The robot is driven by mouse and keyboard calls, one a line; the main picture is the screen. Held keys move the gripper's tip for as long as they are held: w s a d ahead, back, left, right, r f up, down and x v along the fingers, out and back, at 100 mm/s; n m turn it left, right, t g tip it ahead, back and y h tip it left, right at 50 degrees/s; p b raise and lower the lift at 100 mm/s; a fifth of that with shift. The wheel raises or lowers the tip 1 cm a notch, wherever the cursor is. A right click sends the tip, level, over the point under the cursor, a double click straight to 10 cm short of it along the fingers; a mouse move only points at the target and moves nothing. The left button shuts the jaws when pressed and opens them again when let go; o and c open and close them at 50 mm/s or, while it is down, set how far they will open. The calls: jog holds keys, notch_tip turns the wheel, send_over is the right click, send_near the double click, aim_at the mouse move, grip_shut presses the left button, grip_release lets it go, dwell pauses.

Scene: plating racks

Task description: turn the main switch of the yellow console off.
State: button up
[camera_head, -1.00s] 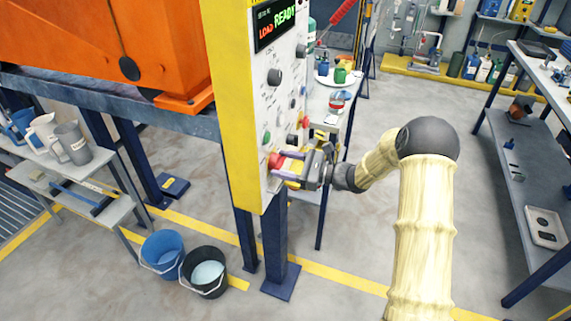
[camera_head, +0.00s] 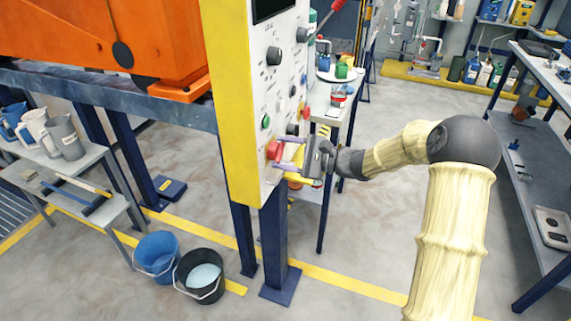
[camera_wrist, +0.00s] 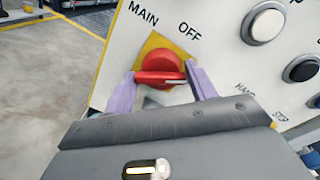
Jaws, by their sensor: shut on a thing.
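The yellow console (camera_head: 228,110) has a white front panel with knobs and buttons; its display (camera_head: 271,8) at the top is dark. The main switch (camera_wrist: 160,68) is a red rotary knob on a yellow plate, low on the panel; it also shows in the head view (camera_head: 273,150). The labels MAIN and OFF sit above it in the wrist view. Its handle bar lies nearly level there, with a white mark towards the right. My gripper (camera_wrist: 163,76) has its purple fingers on either side of the knob and is shut on it; it reaches in from the right in the head view (camera_head: 279,154).
Other buttons (camera_wrist: 263,25) sit close to the right of the switch in the wrist view. A blue bucket (camera_head: 157,257) and a black bucket (camera_head: 202,274) stand on the floor at left. A shelf with jugs (camera_head: 65,138) is further left. Open floor lies right of the console.

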jog(key=n+b, duration=0.5)
jog(key=b, duration=0.4)
jog(key=n+t+b, duration=0.1)
jog(key=n+b, duration=0.4)
jog(key=b, duration=0.4)
jog(key=shift+r+h+b, duration=0.1)
jog(key=shift+h+b, duration=0.2)
jog(key=shift+b, duration=0.05)
jog(key=shift+n, duration=0.3)
jog(key=o, duration=0.7)
jog(key=shift+s, duration=0.1)
jog(key=shift+o, duration=0.2)
